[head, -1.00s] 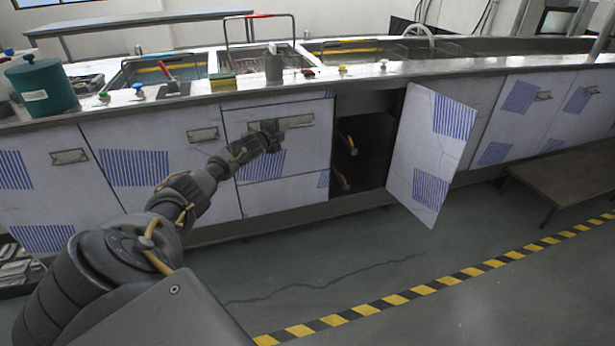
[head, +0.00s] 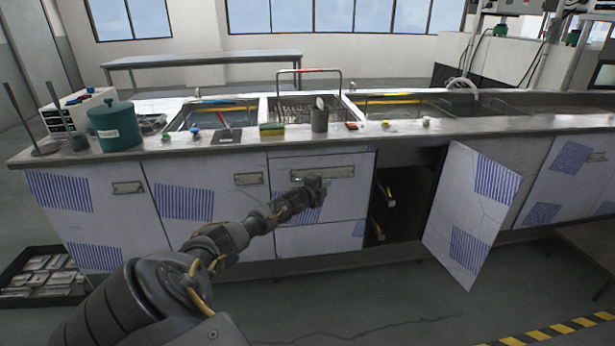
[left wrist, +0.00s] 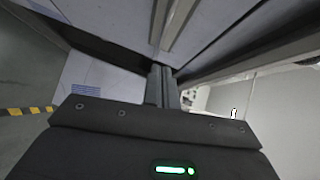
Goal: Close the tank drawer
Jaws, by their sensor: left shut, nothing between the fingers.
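The tank drawer front (head: 345,200) is a pale panel with a blue striped patch in the middle of the long cabinet under the tanks in the head view. Its metal handle (head: 335,172) is set near its top edge. The drawer front looks about level with the panels beside it; I cannot tell whether a small gap is left. My left gripper (head: 316,184) is shut and empty, at the drawer front just below the handle; contact is unclear. In the left wrist view its fingers (left wrist: 161,86) point at pale panel surfaces. My right gripper is not in view.
An open cabinet door (head: 470,210) swings out to the right of the drawer, beside a dark opening (head: 405,205). A green pot (head: 115,125), a sponge (head: 271,130) and a metal cup (head: 319,120) stand on the counter. A low bench (head: 590,245) stands at right.

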